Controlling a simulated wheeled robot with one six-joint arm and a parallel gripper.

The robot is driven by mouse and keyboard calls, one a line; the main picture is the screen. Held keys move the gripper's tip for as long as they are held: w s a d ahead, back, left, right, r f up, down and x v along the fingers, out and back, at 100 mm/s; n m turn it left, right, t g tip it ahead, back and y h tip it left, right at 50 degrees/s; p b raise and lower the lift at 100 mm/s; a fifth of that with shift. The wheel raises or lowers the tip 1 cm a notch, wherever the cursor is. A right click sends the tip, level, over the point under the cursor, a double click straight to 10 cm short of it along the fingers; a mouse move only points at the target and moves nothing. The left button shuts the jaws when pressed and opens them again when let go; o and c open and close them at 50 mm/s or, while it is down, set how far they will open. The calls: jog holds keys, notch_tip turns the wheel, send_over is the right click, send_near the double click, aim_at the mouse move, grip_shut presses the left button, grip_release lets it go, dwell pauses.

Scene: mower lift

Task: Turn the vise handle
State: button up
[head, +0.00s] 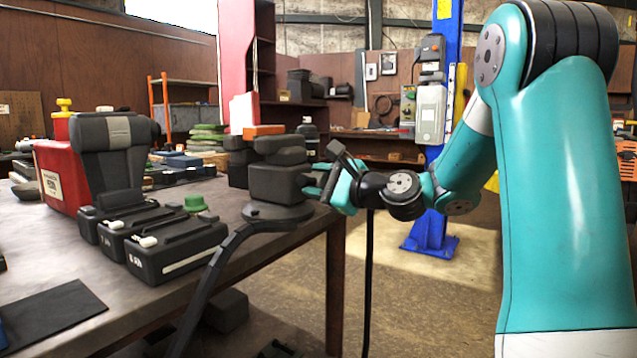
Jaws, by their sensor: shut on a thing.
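The dark grey vise (278,183) stands on its round base at the right edge of the workbench (250,262). Its handle (333,172) is a dark, slanted bar on the right side of the vise. My gripper (324,182) reaches in from the right at the handle and is shut on it. The fingertips are small and partly merge with the dark vise parts, so the exact grip is hard to see.
Battery packs (178,243) and a red fuel can (60,172) stand on the bench left of the vise. A blue lift post (437,205) stands behind my arm. Open floor lies right of the bench.

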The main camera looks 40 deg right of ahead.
jog(key=shift+n+b, duration=0.3)
jog(key=shift+n, duration=0.1)
jog(key=n+b, duration=0.2)
jog(key=n, duration=0.1)
jog(key=shift+f+n+b, duration=0.15)
jog(key=shift+n+b, duration=0.2)
jog(key=shift+n, duration=0.05)
jog(key=n+b, duration=0.4)
jog(key=n, duration=0.1)
jog(key=shift+n+y, duration=0.3)
jog(key=shift+y, duration=0.1)
jog(key=n+b, duration=0.6)
jog(key=shift+n+y+b, duration=0.3)
jog(key=shift+n+b, duration=0.75)
jog(key=shift+n, duration=0.55)
jog(key=shift+r, duration=0.2)
jog(key=o, duration=0.9)
